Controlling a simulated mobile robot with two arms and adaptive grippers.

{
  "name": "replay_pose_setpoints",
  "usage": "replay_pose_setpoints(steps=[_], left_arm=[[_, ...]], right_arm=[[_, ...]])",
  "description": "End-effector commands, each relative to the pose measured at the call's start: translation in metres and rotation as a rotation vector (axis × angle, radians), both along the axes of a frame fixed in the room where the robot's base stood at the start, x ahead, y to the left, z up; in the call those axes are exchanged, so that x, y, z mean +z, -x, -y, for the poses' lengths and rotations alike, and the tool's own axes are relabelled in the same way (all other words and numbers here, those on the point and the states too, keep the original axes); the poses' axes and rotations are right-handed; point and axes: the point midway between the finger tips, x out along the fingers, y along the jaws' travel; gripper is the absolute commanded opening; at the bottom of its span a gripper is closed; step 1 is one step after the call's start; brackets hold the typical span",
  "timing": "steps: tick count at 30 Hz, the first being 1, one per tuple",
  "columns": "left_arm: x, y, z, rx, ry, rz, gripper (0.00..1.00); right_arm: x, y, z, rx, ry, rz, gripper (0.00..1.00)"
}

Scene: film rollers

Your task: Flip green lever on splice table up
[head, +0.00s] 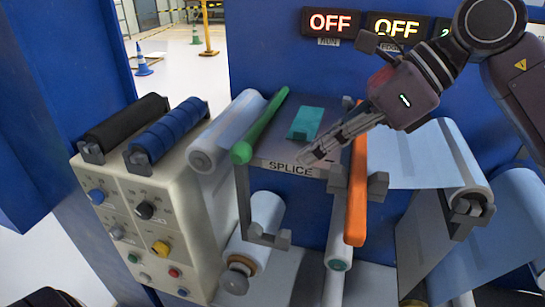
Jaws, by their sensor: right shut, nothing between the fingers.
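The green lever (262,125) is a long bar with a rounded near end. It lies along the left side of the splice table (285,152), its near end by the SPLICE label. My right gripper (304,158) reaches in from the upper right over the table. It is shut and empty, with its fingertips above the label, to the right of the lever and apart from it. My left gripper is not in view.
An orange lever (356,190) stands at the table's right side, close to my right gripper. A teal piece (306,123) lies on the table. Film rolls (228,130) flank it. A control panel (140,215) with knobs is at left. OFF signs (329,22) hang behind.

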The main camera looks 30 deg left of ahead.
Motion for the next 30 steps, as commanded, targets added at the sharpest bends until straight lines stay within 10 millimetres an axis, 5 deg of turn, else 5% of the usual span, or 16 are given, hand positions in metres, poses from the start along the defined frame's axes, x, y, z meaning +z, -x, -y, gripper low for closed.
replay_pose_setpoints(steps=[9,16,21,30], left_arm=[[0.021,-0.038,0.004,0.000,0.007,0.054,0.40],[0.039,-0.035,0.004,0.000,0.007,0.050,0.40],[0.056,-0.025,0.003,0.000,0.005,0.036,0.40],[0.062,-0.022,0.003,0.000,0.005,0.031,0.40]], right_arm=[[-0.034,0.015,-0.033,0.005,0.000,-0.004,0.00],[-0.069,0.028,-0.065,0.004,-0.001,-0.006,0.00],[-0.043,0.026,-0.076,0.001,-0.002,-0.001,0.00],[-0.035,0.025,-0.082,0.001,-0.001,0.000,0.00]])
